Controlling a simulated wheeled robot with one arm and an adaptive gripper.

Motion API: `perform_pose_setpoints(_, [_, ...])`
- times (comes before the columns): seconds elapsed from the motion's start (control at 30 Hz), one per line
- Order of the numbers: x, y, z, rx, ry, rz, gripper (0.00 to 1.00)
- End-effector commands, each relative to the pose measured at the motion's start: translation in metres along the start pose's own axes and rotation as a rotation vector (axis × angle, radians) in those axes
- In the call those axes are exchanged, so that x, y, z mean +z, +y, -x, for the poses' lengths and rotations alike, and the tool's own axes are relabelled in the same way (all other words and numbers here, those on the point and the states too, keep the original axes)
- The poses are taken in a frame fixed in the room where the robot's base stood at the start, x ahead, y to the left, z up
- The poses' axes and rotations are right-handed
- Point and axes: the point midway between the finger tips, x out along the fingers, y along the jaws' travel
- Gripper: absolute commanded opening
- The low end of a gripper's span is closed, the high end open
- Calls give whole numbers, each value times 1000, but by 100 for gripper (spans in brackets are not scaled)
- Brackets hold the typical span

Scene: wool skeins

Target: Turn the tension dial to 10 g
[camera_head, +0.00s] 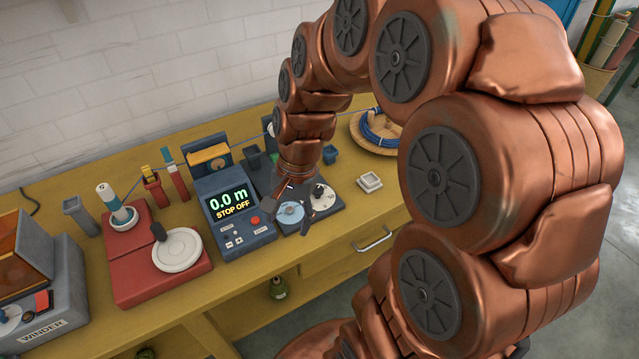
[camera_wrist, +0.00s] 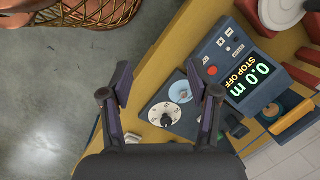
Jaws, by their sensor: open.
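A white dial (camera_head: 322,191) with a black pointer knob sits on a dark grey plate (camera_head: 330,206) on the yellow bench. The dial (camera_wrist: 164,115) shows between my fingers in the wrist view. Its markings are too small to read. A pale blue disc (camera_head: 290,212) sits beside it on the same plate, and also shows in the wrist view (camera_wrist: 180,92). My gripper (camera_head: 295,197) is over the plate, partly hidden by its own wrist. In the wrist view my gripper (camera_wrist: 158,82) is open and empty, fingers wide apart, with no visible contact with the dial.
A meter box (camera_head: 239,228) reading "0.0 m" and "STOP OFF" stands just left of the plate. A red unit (camera_head: 140,285) with a white disc lies farther left.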

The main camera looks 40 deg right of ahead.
Motion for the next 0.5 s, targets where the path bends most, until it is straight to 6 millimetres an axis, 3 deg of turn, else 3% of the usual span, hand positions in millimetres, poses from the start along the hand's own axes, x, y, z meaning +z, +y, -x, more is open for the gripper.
perform_pose_setpoints(0.23, [-87,-20,-8,-125,-25,-516,61])
perform_pose_setpoints(0.5, [-185,-8,-24,-250,-63,-1073,61])
